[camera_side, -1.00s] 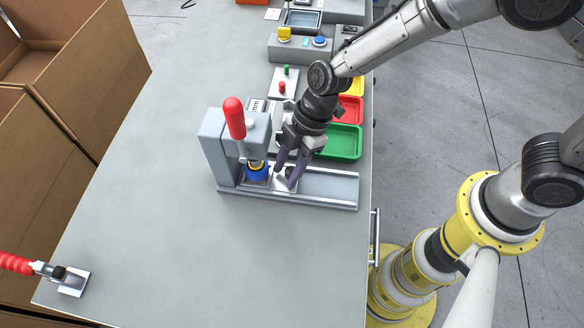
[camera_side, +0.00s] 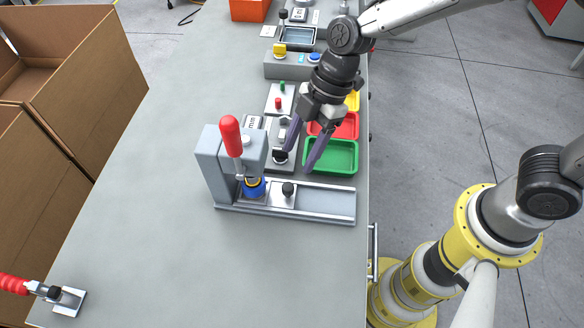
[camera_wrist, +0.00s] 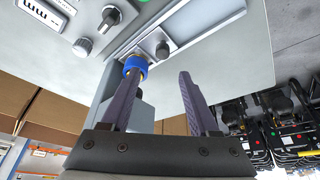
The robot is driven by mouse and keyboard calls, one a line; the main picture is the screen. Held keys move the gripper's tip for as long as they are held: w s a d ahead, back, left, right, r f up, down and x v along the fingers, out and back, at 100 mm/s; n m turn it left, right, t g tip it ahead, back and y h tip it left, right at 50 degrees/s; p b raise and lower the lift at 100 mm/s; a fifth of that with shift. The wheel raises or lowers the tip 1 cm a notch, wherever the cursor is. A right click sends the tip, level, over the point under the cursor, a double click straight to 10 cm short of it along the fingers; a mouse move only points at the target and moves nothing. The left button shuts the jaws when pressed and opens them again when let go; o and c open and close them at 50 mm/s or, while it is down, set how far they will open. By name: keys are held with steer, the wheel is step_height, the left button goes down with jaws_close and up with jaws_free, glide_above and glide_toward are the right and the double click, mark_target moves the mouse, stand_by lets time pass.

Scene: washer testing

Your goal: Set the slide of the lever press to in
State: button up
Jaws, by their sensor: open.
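The lever press (camera_side: 208,165) is a grey block with a raised red-handled lever (camera_side: 230,136). Its slide (camera_side: 277,195) is a light plate with a black knob (camera_side: 288,189), on a rail (camera_side: 325,203) running right. The slide sits at the press end of the rail, with the rail's right part bare. A blue round piece (camera_side: 254,187) is beneath the press head. In the wrist view the knob (camera_wrist: 163,50) stands beside the blue piece (camera_wrist: 136,64). My gripper (camera_side: 298,158) is open and empty, above and behind the slide, apart from the knob.
Green (camera_side: 335,157) and red (camera_side: 345,126) trays lie at the right table edge. A grey box with a dark knob (camera_side: 280,157) is behind the press. A red-handled clamp (camera_side: 62,299) is at front left. The table's left side is clear.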

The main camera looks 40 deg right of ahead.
steer(key=v, duration=0.3)
steer(key=shift+d+r, duration=0.1)
steer(key=shift+r, duration=0.25)
steer(key=s+d+r+m+t+h, duration=0.1)
steer(key=s+d+r+m+t, duration=0.1)
steer(key=d+r, duration=0.45)
steer(key=s+d+r+m+t, duration=0.1)
steer(key=d+r+m+t, duration=0.15)
steer(key=d+r, duration=0.45)
steer(key=s+d+f+m+h, duration=0.1)
steer(key=s+d+m, duration=0.3)
steer(key=s+m, duration=0.2)
steer(key=s+d+f+m+t+h, duration=0.1)
steer(key=s+d+m+h, duration=0.1)
steer(key=s+d+m, duration=0.2)
steer(key=s+m, duration=0.3)
steer(key=shift+s+d+h, duration=0.15)
steer(key=shift+s+h, duration=0.05)
steer(key=shift+h, duration=0.1)
